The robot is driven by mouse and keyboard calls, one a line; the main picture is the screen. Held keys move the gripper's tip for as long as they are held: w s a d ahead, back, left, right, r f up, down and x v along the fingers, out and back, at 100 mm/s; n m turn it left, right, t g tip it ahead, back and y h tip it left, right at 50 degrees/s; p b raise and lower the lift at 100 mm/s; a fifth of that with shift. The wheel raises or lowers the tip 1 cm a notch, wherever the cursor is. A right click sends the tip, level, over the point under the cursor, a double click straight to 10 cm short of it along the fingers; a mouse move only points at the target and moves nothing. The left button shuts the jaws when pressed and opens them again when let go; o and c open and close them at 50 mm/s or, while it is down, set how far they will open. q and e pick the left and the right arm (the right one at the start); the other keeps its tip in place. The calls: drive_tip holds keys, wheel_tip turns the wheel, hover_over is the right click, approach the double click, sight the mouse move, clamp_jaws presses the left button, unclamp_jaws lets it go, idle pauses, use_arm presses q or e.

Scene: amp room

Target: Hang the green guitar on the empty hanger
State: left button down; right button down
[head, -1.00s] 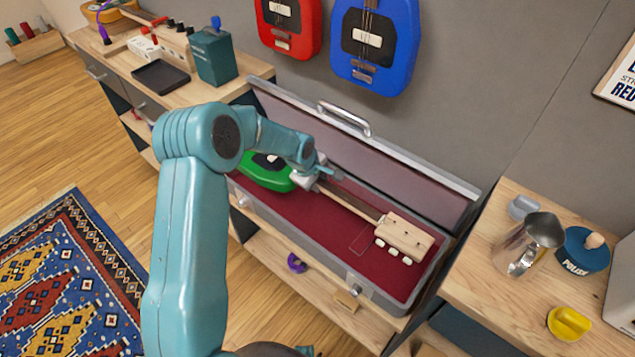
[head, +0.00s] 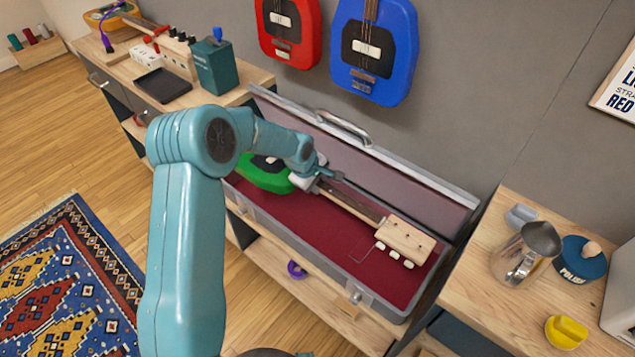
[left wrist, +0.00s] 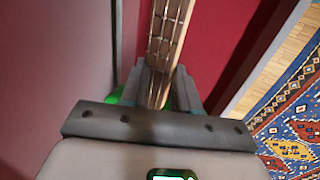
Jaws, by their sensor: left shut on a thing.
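The green guitar (head: 262,178) lies in an open case with a dark red lining (head: 300,220). Its neck runs right to a pale wooden headstock (head: 405,239) with light tuning pegs. My left gripper (head: 318,182) is shut on the neck close to the body. In the left wrist view the guitar neck (left wrist: 167,45) passes between the two fingers (left wrist: 160,88), and slivers of green show beside them. My arm hides part of the guitar body in the head view. No empty hanger shows. My right gripper is not in view.
A red guitar (head: 288,30) and a blue guitar (head: 373,50) hang on the wall above the case. The raised case lid (head: 400,185) stands behind the guitar. A metal pitcher (head: 525,253) and a polish tin (head: 582,260) stand on the right bench.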

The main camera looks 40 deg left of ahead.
use_arm(q)
drive_tip(key=s+b, duration=0.3)
drive_tip(key=s, duration=0.4)
drive_tip(key=shift+s+a, duration=0.35)
drive_tip(key=shift+r, duration=0.1)
idle(0.7)
